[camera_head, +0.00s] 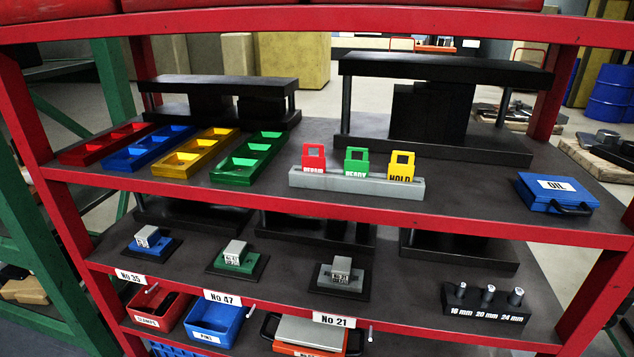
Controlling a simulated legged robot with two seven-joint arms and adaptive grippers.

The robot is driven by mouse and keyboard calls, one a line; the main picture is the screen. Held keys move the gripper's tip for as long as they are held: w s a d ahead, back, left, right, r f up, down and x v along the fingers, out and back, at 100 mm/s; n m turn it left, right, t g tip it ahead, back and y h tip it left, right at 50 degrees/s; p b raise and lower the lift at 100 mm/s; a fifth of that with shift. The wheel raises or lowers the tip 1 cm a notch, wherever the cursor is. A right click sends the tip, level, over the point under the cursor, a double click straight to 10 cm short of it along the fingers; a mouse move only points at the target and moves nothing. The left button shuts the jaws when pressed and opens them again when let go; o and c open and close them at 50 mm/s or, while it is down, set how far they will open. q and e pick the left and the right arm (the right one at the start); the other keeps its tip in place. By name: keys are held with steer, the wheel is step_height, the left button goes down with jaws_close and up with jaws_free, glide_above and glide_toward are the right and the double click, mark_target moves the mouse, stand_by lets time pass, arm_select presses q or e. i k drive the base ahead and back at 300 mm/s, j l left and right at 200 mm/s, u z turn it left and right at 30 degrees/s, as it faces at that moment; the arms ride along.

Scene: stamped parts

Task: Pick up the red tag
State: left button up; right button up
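The red tag (313,160) stands upright in a slot of a grey holder (356,184) on the upper shelf. It has a square opening at its top and a white label with dark lettering. It is the leftmost tag in the holder. A green tag (356,162) labelled READY and a yellow tag (401,167) labelled HOLD stand to its right in the same holder. The foot of the red tag is hidden in the holder. Neither of my grippers shows in the head view.
Red, blue, yellow and green trays (247,160) lie left of the holder. A blue OIL case (556,194) lies at the right. Black die sets (435,147) stand behind. Red shelf rails (330,207) and posts frame the shelf. Bare shelf lies between holder and case.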

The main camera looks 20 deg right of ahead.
mark_target(311, 164)
steer(key=i+z, duration=0.3)
steer(key=i+j+z, duration=0.45)
steer(key=j+z, duration=0.35)
steer(key=j, duration=0.3)
steer(key=j+z, duration=0.5)
steer(key=j, duration=0.3)
